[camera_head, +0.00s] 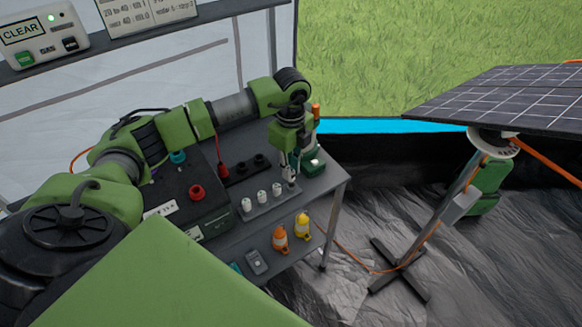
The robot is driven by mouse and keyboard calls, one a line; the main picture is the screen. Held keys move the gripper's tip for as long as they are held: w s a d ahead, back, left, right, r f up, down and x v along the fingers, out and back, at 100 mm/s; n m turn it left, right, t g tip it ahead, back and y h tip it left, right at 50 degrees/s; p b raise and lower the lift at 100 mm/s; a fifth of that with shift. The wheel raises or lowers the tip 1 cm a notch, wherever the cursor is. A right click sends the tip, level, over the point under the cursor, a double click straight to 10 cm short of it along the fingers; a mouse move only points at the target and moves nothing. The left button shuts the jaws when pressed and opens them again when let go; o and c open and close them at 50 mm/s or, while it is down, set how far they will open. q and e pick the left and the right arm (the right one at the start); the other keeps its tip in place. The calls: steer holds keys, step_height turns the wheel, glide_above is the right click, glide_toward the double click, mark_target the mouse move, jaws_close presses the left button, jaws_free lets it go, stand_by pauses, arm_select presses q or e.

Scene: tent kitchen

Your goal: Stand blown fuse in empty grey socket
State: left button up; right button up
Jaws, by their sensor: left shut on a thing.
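A grey socket strip (268,207) lies on the table, with three white-topped fuses (262,197) standing in a row in it. My left gripper (289,171) points down over the right end of this strip, just right of the white fuses. It is shut on a small greyish fuse (291,184), which I take to be the blown fuse. The fingers hide most of it, and I cannot tell whether it is seated in the socket below or held just above it. My right gripper is not in view.
A black strip with dark sockets (236,176) lies behind the grey one. A dark box with a red knob (196,192) stands left. A green-and-grey device (313,167) is close right of the gripper. Orange (280,239) and yellow (302,227) bottle-like items stand below, near a grey handheld device (256,262).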

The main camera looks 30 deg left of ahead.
arm_select(q)
steer(key=shift+f+b, duration=0.95)
steer(key=shift+f, duration=0.55)
steer(key=o, duration=1)
